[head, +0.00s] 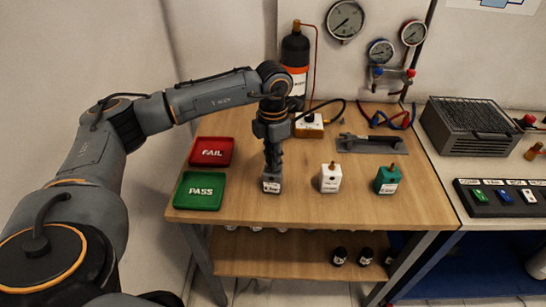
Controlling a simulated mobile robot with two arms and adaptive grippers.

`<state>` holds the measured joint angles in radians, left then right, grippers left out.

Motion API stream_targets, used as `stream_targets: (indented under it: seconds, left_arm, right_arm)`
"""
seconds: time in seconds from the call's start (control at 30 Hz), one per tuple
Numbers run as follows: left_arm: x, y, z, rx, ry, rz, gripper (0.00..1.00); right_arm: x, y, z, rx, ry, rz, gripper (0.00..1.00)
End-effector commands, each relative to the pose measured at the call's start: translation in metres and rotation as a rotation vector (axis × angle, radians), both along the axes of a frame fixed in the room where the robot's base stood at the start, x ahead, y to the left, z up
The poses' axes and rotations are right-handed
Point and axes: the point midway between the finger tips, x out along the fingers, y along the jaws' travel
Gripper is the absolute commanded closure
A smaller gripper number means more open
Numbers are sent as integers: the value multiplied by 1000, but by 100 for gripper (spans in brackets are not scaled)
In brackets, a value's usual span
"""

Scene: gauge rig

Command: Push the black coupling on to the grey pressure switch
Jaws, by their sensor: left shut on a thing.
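The grey pressure switch (271,185) stands upright on the wooden bench, right of the green PASS tray. My left gripper (272,168) points straight down directly above it and is shut on the black coupling. The coupling is small and dark and mostly hidden between the fingers, so its outline cannot be made out. The top of the grey switch is also hidden by the fingers. I cannot tell whether coupling and switch touch, or how far one is on the other. My right gripper is not in view.
A white switch (330,179) and a green switch (387,180) stand to the right. The red FAIL tray (212,152) and green PASS tray (200,191) lie left. A black hose (335,101) loops behind my wrist near a brass block (309,127). The front bench strip is clear.

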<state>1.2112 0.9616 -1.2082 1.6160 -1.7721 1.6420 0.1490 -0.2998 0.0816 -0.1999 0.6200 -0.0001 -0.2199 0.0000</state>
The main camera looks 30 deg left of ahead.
Motion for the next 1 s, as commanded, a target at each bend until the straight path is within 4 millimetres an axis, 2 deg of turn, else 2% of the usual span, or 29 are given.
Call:
stream_targets:
  seconds: [0.03, 0.07, 0.13, 0.37, 0.47, 0.5, 0.83, 1.0]
  left_arm:
    - [0, 0, 0, 0, 0, 0, 100]
    - [0, 0, 0, 0, 0, 0, 77]
    - [0, 0, 0, 0, 0, 0, 64]
    - [0, 0, 0, 0, 0, 0, 62]
    - [0, 0, 0, 0, 0, 0, 41]
    - [0, 0, 0, 0, 0, 0, 37]
    - [0, 0, 2, 0, 0, 0, 37]
    - [1, 0, 24, 0, -4, 0, 37]
  right_arm:
    - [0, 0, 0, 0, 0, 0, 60]
    - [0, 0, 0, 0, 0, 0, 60]
    - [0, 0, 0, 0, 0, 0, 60]
    - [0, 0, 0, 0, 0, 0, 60]
    - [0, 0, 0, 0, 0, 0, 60]
    - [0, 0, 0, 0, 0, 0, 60]
    - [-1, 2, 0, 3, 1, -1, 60]
    - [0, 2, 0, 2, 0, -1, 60]
